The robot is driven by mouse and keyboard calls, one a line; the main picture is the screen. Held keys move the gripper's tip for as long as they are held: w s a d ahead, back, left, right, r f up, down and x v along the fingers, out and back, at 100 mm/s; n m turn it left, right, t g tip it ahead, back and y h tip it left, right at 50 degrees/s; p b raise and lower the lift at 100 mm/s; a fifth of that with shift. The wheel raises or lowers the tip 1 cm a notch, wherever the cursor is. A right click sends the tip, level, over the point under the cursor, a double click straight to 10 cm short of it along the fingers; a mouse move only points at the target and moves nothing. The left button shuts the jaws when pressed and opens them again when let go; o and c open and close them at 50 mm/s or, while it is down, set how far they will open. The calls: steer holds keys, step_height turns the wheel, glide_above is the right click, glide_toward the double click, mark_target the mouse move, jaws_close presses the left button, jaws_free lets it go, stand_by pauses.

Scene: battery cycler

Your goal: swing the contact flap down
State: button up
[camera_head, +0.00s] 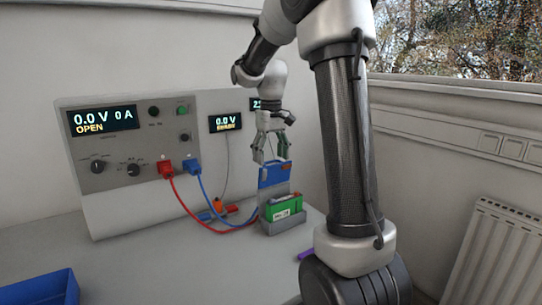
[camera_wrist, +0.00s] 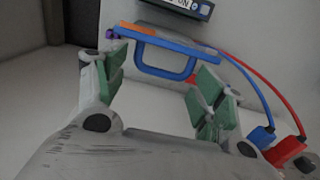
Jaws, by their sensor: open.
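The contact flap (camera_head: 274,174) is a blue panel standing upright above the grey battery holder (camera_head: 287,224). A green battery (camera_head: 284,208) sits in the holder. My gripper (camera_head: 270,154) is open just above the flap's top edge. In the wrist view its green-padded fingers (camera_wrist: 160,64) stand on either side of the loop handle, with nothing gripped. I cannot tell whether a finger touches the flap.
The cycler panel (camera_head: 108,160) stands behind left; its display (camera_head: 104,119) reads 0.0 V, 0 A, OPEN. A red cable (camera_head: 190,208) and a blue cable (camera_head: 213,208) run towards the holder. A blue bin (camera_head: 40,290) is at front left. The table's front middle is clear.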

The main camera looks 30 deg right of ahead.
steer(key=shift+f, duration=0.1)
steer(key=shift+s+a, duration=0.1)
jaws_close()
steer(key=shift+f, duration=0.1)
stand_by(0.6)
